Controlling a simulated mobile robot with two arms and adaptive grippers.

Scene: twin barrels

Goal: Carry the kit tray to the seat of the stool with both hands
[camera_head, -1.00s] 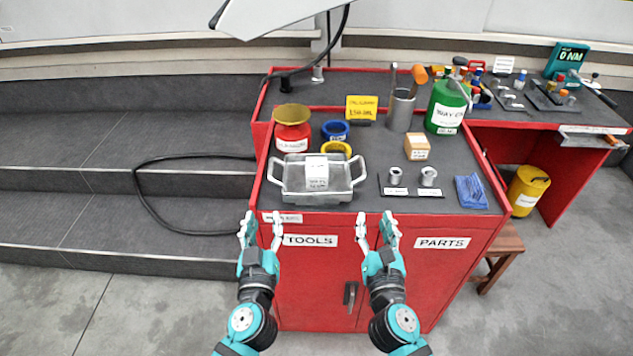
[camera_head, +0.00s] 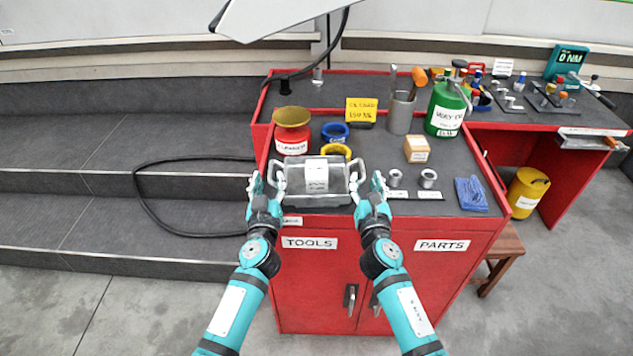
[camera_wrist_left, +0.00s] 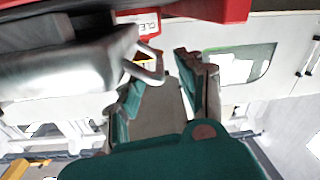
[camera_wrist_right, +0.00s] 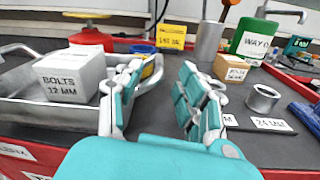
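The kit tray (camera_head: 312,200) is a grey metal tray with a loop handle at each end, on the red cabinet's dark top. It holds a white box (camera_head: 317,176), labelled BOLTS 12 MM in the right wrist view (camera_wrist_right: 68,76). My left gripper (camera_head: 264,184) is open at the tray's left handle; the left wrist view shows that handle (camera_wrist_left: 151,65) near the gap between its fingers. My right gripper (camera_head: 368,186) is open beside the right handle, which its finger partly hides in the right wrist view. The wooden stool (camera_head: 506,248) stands on the floor right of the cabinet, partly hidden.
A red tin (camera_head: 292,138), blue ring (camera_head: 335,131) and yellow ring (camera_head: 336,151) sit behind the tray. Two metal sockets (camera_head: 428,179) and a blue cloth (camera_head: 470,194) lie to its right. A yellow bucket (camera_head: 527,190) stands behind the stool.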

